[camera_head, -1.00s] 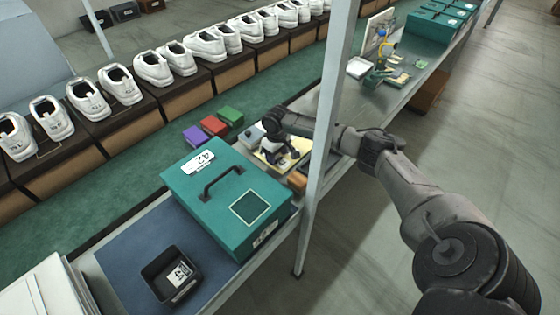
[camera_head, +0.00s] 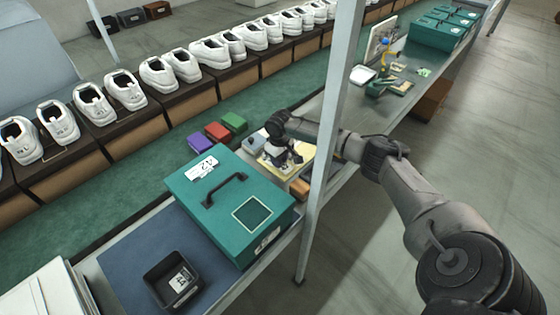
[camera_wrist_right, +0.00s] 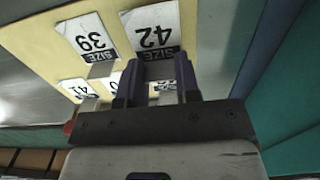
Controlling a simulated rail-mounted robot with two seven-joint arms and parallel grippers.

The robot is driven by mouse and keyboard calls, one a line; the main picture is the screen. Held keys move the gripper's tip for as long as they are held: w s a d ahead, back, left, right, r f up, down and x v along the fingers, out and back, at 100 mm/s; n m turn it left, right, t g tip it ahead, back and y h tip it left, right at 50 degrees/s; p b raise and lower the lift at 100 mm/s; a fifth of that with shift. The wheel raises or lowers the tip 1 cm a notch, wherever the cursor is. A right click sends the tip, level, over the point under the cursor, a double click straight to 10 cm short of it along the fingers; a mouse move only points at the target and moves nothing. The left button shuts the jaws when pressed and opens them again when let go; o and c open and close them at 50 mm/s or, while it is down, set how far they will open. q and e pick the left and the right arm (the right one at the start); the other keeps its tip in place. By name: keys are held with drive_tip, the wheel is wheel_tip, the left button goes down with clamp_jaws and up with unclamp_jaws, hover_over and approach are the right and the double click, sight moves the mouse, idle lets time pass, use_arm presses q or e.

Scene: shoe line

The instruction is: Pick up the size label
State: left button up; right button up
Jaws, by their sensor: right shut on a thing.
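The size 42 label (camera_wrist_right: 152,28) is a white card with black print, at the top middle of the right wrist view. In the head view, my right gripper (camera_head: 279,158) is over the yellow board (camera_head: 304,152); the held label is too small to make out. My left gripper is out of view.
A teal box (camera_head: 225,205) with a black handle stands in front of the board. A black tray (camera_head: 172,278) sits on the blue mat (camera_head: 120,265). Purple (camera_head: 201,142), red and green blocks lie behind the box. A grey post (camera_head: 335,110) stands beside my right arm.

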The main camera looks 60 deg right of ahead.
wheel_tip(320, 180, up, 3)
drive_tip(key=shift+r+p, duration=0.2)
drive_tip(key=shift+p, duration=0.35)
drive_tip(key=s+r+p, duration=0.3)
drive_tip(key=s+r, duration=0.3)
drive_tip(key=s, duration=0.5)
drive_tip(key=shift+s+d+r+p, duration=0.15)
drive_tip(key=shift+s+d+p, duration=0.15)
drive_tip(key=shift+d+p, duration=0.1)
